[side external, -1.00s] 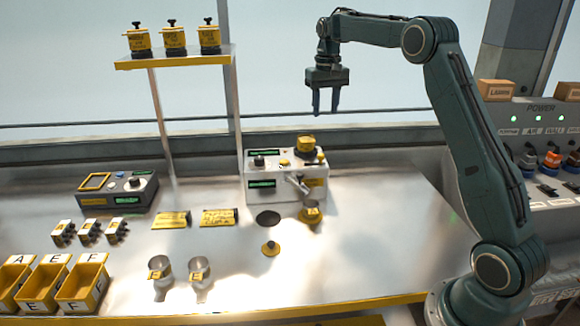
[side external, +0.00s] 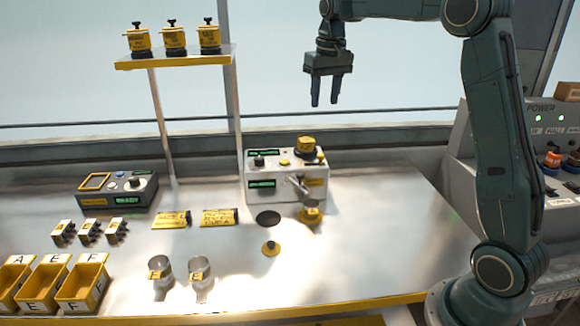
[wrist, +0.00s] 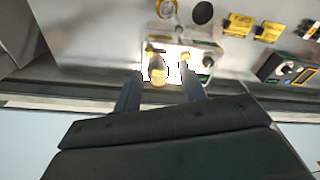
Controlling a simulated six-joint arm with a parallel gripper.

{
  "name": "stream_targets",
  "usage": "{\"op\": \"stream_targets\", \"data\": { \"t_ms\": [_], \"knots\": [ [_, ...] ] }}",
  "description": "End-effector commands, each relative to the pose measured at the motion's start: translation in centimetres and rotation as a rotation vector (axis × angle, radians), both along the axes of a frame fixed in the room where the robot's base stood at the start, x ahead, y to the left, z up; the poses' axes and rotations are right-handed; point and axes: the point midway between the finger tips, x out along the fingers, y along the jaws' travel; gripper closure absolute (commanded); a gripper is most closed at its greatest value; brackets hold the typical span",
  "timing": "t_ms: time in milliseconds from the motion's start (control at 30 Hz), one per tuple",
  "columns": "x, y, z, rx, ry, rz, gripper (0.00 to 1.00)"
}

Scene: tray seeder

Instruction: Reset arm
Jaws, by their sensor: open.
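My gripper (side external: 326,91) is open and empty, high above the back of the bench. Its two fingers point down and stand apart from everything. In the wrist view my gripper (wrist: 160,88) shows its two fingers spread, with the white seeder machine (wrist: 205,48) beyond them. In the side view the seeder machine (side external: 229,180) has a yellow-topped canister (side external: 306,146) on top and a spout at its front. A yellow cup (side external: 311,215) sits below the spout.
A shelf (side external: 180,61) with several yellow canisters stands at the back left. A power panel (side external: 547,130) stands right. The bench's right half is clear.

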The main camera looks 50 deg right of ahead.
Motion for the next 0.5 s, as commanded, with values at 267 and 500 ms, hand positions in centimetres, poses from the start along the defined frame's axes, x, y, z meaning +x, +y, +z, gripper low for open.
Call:
{"op": "stream_targets", "data": {
  "t_ms": [267, 500],
  "knots": [
    [-4.6, 5.1, 2.7, -0.027, -0.072, 0.082, 0.59],
    [-9.1, 8.8, 3.6, -0.045, -0.133, 0.150, 0.59]
  ]
}}
